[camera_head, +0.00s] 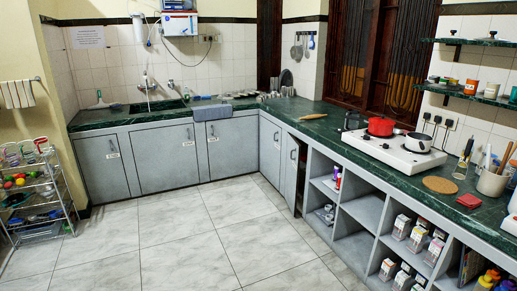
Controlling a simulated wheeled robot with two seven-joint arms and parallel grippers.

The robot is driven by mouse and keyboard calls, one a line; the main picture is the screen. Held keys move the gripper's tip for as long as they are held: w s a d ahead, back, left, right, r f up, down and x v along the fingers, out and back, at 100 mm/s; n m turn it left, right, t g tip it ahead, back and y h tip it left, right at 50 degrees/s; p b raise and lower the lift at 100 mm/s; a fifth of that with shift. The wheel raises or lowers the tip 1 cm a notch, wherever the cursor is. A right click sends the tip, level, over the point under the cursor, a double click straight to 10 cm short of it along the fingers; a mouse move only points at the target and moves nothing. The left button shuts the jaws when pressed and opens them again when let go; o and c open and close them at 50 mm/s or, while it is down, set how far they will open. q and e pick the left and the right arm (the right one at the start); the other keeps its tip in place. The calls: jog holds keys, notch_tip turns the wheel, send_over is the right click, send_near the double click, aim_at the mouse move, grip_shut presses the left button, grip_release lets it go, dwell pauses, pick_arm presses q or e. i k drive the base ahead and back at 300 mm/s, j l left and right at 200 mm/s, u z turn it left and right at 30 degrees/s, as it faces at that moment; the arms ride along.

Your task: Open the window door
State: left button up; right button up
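A wide dark brown wooden window (378,55) with vertical bars or slats stands above the counter, right of centre. A narrower dark wooden panel (269,45), which may be another window or shutter, is on the wall to its left. Both look closed, but I cannot tell for certain at this distance. No handle or latch can be made out on either. Neither of my grippers is in view.
A green countertop (240,106) over grey cabinets runs along the back and right. A white stove (394,150) with a red pot (381,126) stands below the window. A wire rack (40,190) stands at left. The tiled floor (180,240) is clear.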

aim_at(293, 148)
jog(key=i, duration=2.45)
jog(key=i+z, duration=0.25)
jog(key=i, duration=0.2)
jog(key=i+j+z, duration=0.25)
jog(key=i, duration=0.15)
jog(key=i+j+z, duration=0.25)
jog(key=i, duration=0.2)
